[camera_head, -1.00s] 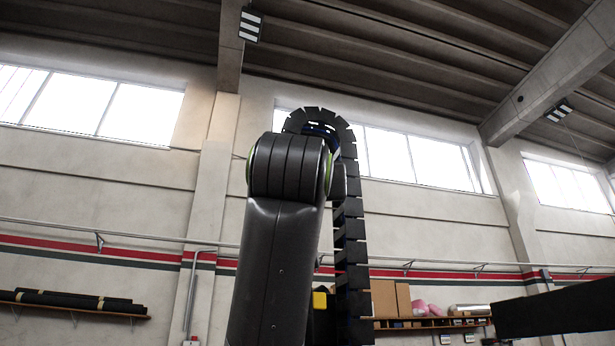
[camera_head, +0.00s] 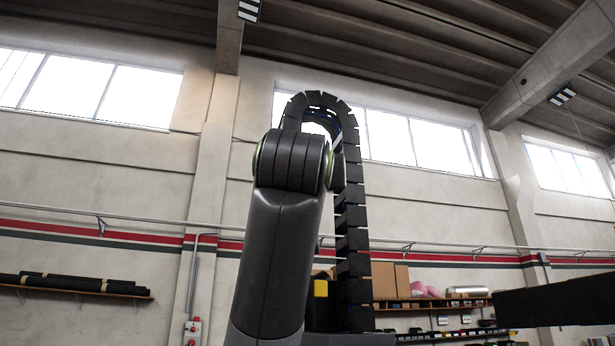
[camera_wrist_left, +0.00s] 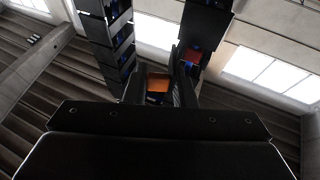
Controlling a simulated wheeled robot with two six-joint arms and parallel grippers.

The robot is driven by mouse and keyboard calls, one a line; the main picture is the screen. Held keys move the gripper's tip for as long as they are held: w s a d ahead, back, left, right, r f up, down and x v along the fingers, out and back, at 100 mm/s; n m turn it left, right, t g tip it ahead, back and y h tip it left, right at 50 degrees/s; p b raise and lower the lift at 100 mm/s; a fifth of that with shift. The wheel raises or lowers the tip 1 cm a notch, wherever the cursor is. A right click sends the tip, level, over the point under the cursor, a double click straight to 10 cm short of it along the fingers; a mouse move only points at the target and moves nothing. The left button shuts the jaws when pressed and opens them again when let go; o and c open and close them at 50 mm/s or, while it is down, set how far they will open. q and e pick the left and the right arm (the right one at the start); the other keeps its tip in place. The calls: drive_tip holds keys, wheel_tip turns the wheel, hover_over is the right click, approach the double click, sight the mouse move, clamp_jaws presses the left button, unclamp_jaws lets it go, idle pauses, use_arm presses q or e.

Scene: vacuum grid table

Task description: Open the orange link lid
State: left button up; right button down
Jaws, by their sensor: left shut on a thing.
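The black link chain (camera_head: 353,235) rises in an arch behind my left arm in the head view. It also shows in the left wrist view as dark link columns (camera_wrist_left: 105,45). An orange link lid (camera_wrist_left: 157,86) shows in the left wrist view between the dark fingers of my left gripper (camera_wrist_left: 160,76), which is shut on it. In the head view my left gripper is hidden behind the arm, and no orange lid shows. My right gripper is not in view.
A black bar (camera_head: 555,303) juts in from the right edge. A yellow part (camera_head: 320,288) sits left of the chain. Wall shelves hold black rolls (camera_head: 75,285) and cardboard boxes (camera_head: 390,281). The space above the arch is open.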

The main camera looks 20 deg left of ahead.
use_arm(q)
drive_tip(key=shift+d+y, duration=0.15)
drive_tip(key=shift+y, duration=0.25)
drive_tip(key=shift+w+d+n+g+y+p, duration=0.25)
drive_tip(key=shift+n+g+y+p, duration=0.25)
drive_tip(key=shift+n+g+y, duration=0.75)
drive_tip(key=shift+w+d+n+g+y+p, duration=0.2)
drive_tip(key=shift+n+g+y+p, duration=0.45)
drive_tip(key=shift+y, duration=1.25)
drive_tip(key=shift+w+d+n+g+y+p, duration=0.15)
drive_tip(key=shift+w+n+g+y+p, duration=0.2)
drive_tip(key=shift+n+g+y, duration=0.95)
drive_tip(key=shift+t+y, duration=0.25)
drive_tip(key=shift+t, duration=0.05)
drive_tip(key=o, duration=0.9)
drive_tip(key=shift+w+d, duration=0.1)
